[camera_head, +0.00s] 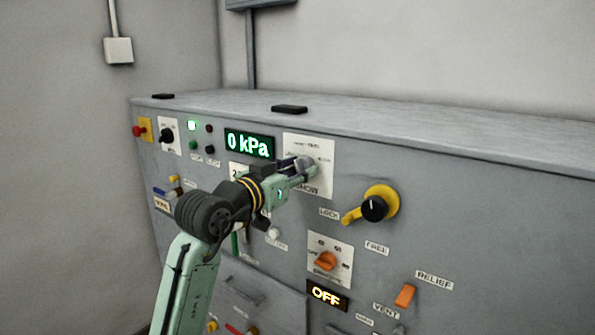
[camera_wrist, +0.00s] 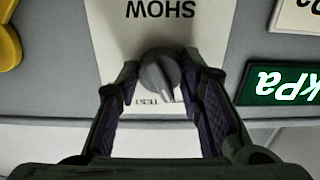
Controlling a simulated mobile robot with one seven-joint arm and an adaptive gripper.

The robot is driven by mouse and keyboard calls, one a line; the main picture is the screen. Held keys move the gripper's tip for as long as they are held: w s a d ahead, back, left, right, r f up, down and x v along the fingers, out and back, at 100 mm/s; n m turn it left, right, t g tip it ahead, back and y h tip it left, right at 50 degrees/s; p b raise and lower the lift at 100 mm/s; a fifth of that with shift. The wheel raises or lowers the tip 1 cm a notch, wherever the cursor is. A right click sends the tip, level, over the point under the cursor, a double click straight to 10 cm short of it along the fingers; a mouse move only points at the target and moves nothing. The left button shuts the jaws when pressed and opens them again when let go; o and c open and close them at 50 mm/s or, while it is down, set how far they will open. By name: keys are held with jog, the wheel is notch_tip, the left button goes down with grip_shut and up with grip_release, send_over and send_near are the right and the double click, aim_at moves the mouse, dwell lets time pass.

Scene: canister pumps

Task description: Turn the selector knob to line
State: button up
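A round grey knob (camera_wrist: 160,75) with a raised pointer bar sits on a white plate (camera_wrist: 217,25) on the panel. The wrist view shows the panel upside down; the plate reads "SHOW", with a small "TEST" label beside the knob. The pointer bar points down and slightly right there. The word "line" is not legible. My gripper (camera_wrist: 160,72) has its fingers apart, one on each side of the knob; whether they touch it cannot be told. In the head view my gripper (camera_head: 303,170) is at the plate (camera_head: 322,150) and covers much of the knob.
A display (camera_head: 249,144) reads "0 kPa". A yellow-and-black knob (camera_head: 375,208) is right of my gripper, an orange knob (camera_head: 328,262) below it. A black knob (camera_head: 166,135) and red button (camera_head: 139,131) are at far left. An orange lever (camera_head: 405,295) is at lower right.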

jog(key=c, duration=0.6)
jog(key=n+p, duration=0.3)
jog(key=n, duration=0.1)
jog(key=shift+d+r+n, duration=0.1)
jog(key=shift+r+n, duration=0.05)
jog(key=shift+n, duration=0.15)
jog(key=shift+n+p, duration=1.75)
jog(key=shift+n, duration=0.45)
jog(key=shift+f, duration=0.2)
jog(key=o, duration=1.2)
jog(key=shift+s, duration=0.15)
